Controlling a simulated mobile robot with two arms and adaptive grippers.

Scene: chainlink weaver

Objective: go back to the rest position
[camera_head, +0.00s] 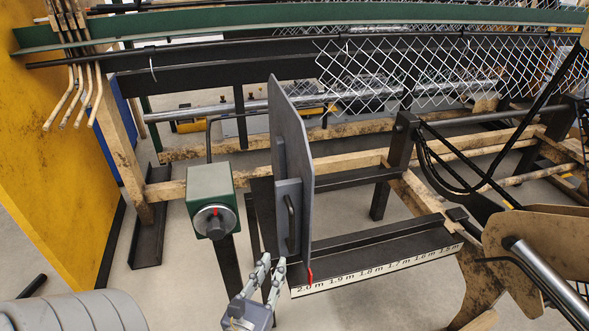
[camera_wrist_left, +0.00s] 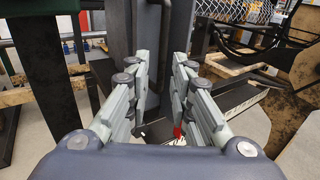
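My left gripper (camera_head: 272,262) is at the lower middle of the head view, just below and in front of a dark handle (camera_head: 291,222) on an upright grey plate (camera_head: 292,150). In the left wrist view the gripper's fingers (camera_wrist_left: 161,62) are spread apart with nothing held between them. The grey plate (camera_wrist_left: 118,32) and its handle (camera_wrist_left: 166,62) stand beyond the fingertips. I cannot tell the exact gap to the handle. My right gripper is not in view.
The plate stands by a ruler strip (camera_head: 380,269) with a red pointer (camera_head: 310,277). A green box with a knob (camera_head: 207,186) is left of it. A yellow panel (camera_head: 45,165) and chain-link mesh (camera_head: 400,75) lie beyond. Bare floor shows at front.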

